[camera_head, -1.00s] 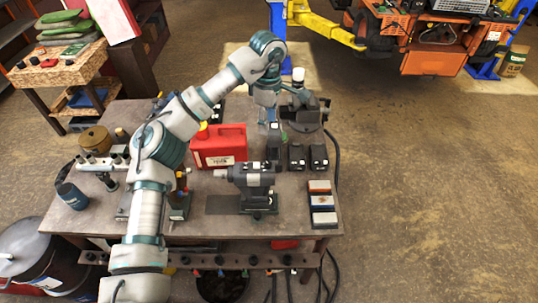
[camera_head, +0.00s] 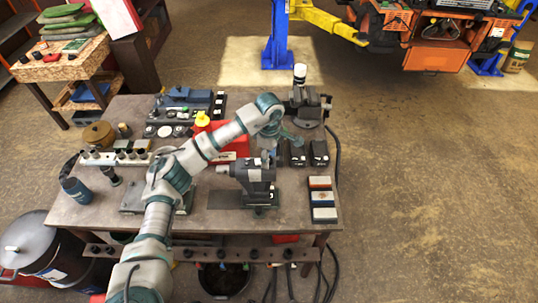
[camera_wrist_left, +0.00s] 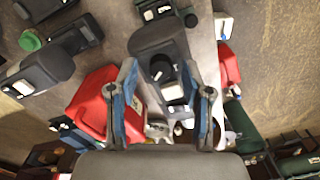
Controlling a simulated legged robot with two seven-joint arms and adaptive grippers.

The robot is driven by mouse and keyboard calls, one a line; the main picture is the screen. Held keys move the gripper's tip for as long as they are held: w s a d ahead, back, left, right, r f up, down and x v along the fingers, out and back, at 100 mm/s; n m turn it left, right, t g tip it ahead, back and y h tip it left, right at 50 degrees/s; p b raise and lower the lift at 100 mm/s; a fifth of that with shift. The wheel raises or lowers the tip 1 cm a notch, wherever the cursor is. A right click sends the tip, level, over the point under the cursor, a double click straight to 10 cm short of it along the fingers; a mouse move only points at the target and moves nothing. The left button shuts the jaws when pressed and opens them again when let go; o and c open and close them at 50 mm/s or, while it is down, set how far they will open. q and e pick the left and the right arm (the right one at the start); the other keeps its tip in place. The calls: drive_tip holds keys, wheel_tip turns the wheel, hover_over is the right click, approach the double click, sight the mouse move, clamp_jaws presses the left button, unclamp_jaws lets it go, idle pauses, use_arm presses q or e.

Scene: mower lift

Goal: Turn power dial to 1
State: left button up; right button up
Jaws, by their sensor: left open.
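I cannot pick out the power dial with certainty. In the left wrist view a dark round knob-like part (camera_wrist_left: 160,68) stands on a grey block (camera_wrist_left: 158,40), ahead of my open fingers and between their lines. My left gripper (camera_wrist_left: 165,90) has its two blue fingers spread, with nothing held between them. In the head view my left gripper (camera_head: 270,145) points down over the workbench (camera_head: 285,205), beside the red canister (camera_head: 242,142) and the black blocks (camera_head: 297,152). My own wrist partly hides it there. The right gripper is not in view.
A grey bench machine (camera_head: 258,175) stands just in front of the gripper. A vise (camera_head: 305,103) is at the back right corner, and several coloured blocks (camera_head: 322,199) lie at the right edge.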

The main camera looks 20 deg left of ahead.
use_arm(q)
drive_tip(key=shift+d, duration=0.1)
drive_tip(key=shift+c, duration=0.3)
clamp_jaws()
